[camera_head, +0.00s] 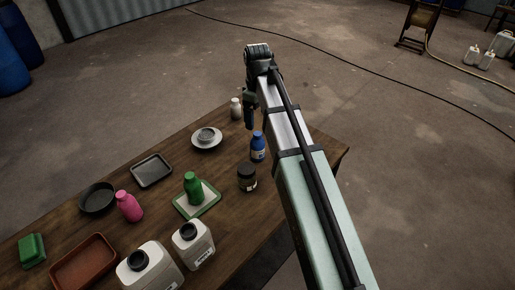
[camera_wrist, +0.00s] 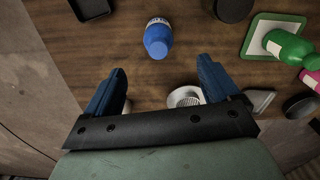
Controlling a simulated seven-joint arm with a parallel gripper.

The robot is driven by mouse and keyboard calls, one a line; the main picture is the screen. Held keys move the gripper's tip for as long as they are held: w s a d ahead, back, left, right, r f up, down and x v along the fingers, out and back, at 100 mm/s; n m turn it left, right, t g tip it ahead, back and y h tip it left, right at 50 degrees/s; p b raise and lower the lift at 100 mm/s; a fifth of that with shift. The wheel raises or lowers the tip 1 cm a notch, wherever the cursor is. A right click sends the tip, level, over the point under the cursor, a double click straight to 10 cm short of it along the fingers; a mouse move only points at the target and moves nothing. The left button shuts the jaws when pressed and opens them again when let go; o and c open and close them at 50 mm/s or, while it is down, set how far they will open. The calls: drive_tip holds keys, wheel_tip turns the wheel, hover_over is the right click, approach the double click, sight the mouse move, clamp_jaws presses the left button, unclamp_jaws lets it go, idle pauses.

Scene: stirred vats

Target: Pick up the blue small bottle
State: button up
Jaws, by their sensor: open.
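The blue small bottle (camera_head: 257,149) stands upright near the far right part of the wooden table, beside my arm. In the wrist view the blue bottle (camera_wrist: 158,38) is seen from above, its white label facing the top edge. My gripper (camera_head: 249,118) is above the table's far end, beyond the bottle in the head view. In the wrist view my gripper (camera_wrist: 161,80) has its two blue fingers wide apart with nothing between them. The bottle lies ahead of the fingertips, roughly centred between them, and apart from them.
A dark jar (camera_head: 247,177) stands close to the blue bottle. A green bottle (camera_head: 194,188) stands on a green-edged white tray (camera_head: 210,206). A white plate with a bowl (camera_head: 207,139) and a pale bottle (camera_head: 236,110) are near the far edge. A pink bottle (camera_head: 129,206) is farther left.

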sight(258, 143)
drive_tip(key=n, duration=0.7)
drive_tip(key=shift+w+f, duration=0.2)
drive_tip(key=shift+f, duration=6.75)
drive_tip(key=c, duration=1.3)
drive_tip(key=shift+r, duration=0.1)
drive_tip(key=shift+c, duration=0.2)
